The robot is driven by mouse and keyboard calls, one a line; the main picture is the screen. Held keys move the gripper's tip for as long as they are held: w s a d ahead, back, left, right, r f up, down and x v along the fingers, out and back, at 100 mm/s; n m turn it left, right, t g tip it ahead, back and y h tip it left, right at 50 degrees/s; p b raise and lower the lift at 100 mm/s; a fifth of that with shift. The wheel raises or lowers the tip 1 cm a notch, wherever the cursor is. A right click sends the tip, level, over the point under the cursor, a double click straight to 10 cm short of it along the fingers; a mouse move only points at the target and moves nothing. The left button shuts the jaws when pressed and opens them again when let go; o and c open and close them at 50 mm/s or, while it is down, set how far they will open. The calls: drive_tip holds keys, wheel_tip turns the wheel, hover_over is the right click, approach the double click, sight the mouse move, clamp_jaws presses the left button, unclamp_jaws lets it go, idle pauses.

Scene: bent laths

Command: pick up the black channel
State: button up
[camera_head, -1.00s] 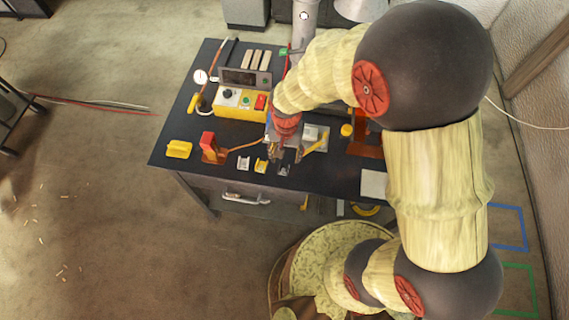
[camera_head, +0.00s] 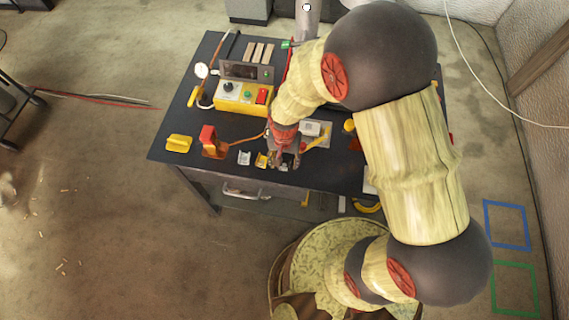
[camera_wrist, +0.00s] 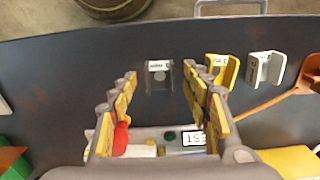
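The black channel (camera_wrist: 159,77) lies on the dark table top, with a white label at one end. In the wrist view it shows beyond and between my fingertips, and nothing visibly touches it. My gripper (camera_wrist: 160,74) is open, its two yellow-padded fingers apart with nothing held. In the head view my gripper (camera_head: 284,163) is over the table's front part, and it hides the black channel there.
A yellow channel (camera_wrist: 222,70) and a silver channel (camera_wrist: 265,68) lie beside the black one. A red-topped brown fixture (camera_head: 212,142) and yellow block (camera_head: 179,144) are farther left. A yellow control box (camera_head: 243,94) stands behind. The table (camera_head: 335,178) is bare toward its front edge.

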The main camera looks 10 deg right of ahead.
drive_tip(key=shift+c, duration=1.2)
drive_tip(key=c, duration=0.9)
drive_tip(key=shift+r, duration=0.1)
